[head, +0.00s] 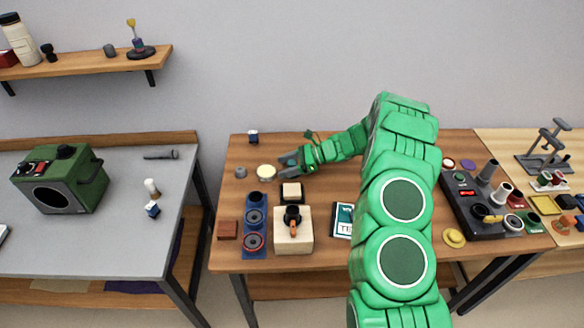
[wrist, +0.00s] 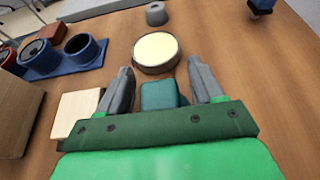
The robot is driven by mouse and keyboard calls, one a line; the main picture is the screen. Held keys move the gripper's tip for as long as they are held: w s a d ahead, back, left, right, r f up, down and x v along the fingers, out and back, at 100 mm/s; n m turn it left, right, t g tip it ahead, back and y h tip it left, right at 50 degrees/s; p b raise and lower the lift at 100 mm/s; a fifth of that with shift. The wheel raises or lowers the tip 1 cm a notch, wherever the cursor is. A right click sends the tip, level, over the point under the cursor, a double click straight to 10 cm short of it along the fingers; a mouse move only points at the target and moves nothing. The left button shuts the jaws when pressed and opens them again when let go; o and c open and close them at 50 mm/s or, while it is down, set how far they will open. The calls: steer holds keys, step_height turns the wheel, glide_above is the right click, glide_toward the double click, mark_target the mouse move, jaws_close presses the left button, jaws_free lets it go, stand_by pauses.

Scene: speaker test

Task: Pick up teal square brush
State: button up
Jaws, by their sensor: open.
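My gripper (head: 290,163) is low over the wooden table (head: 345,260), at its back left part in the head view. In the wrist view my gripper (wrist: 159,68) is open, with one grey finger on each side of a teal square block (wrist: 163,94), which looks like the teal square brush. A gap shows between the block and each finger. The block's near part is hidden by the gripper's body. I cannot make the block out clearly in the head view.
A round cream-topped disc (wrist: 157,50) lies just beyond the fingertips, with a grey knob (wrist: 156,14) behind it. A pale-topped block (wrist: 75,112) is close to the left finger. A blue holder (wrist: 68,60) stands farther left. Bare wood (wrist: 255,75) is at the right.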

steer(key=shift+a+f, duration=0.15)
steer(key=shift+a, duration=0.15)
steer(key=c, duration=1.1)
steer(key=shift+o, duration=0.2)
